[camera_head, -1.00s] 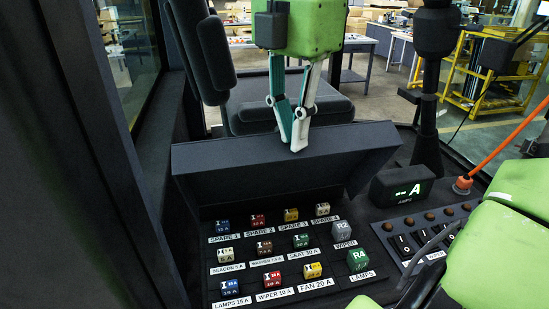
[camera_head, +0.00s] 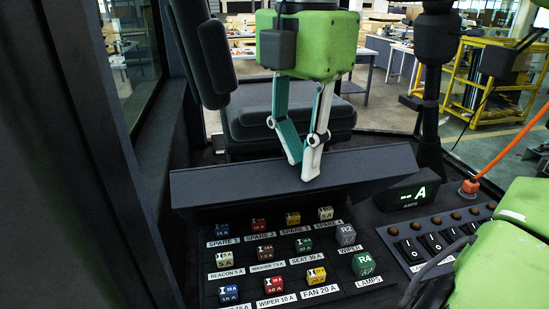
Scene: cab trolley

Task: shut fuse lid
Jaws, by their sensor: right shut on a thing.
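The fuse lid (camera_head: 230,184) is a long dark panel in the head view. It stands partly open at the back of the fuse box and leans forward over the back of the fuse rows. The fuse panel (camera_head: 212,270) below it is uncovered, with several coloured, labelled fuses and relays in view. My right gripper (camera_head: 304,170) comes down from above. Its fingers are shut on the lid's upper edge near the middle. The exact contact at the fingertips is hard to see. My left gripper is not in view.
An ammeter display (camera_head: 411,194) and a row of rocker switches (camera_head: 432,242) lie to the right of the fuse box. A dark seat (camera_head: 250,118) stands behind the lid. A dark pillar and window frame border the left. An orange rod (camera_head: 512,150) rises at the right.

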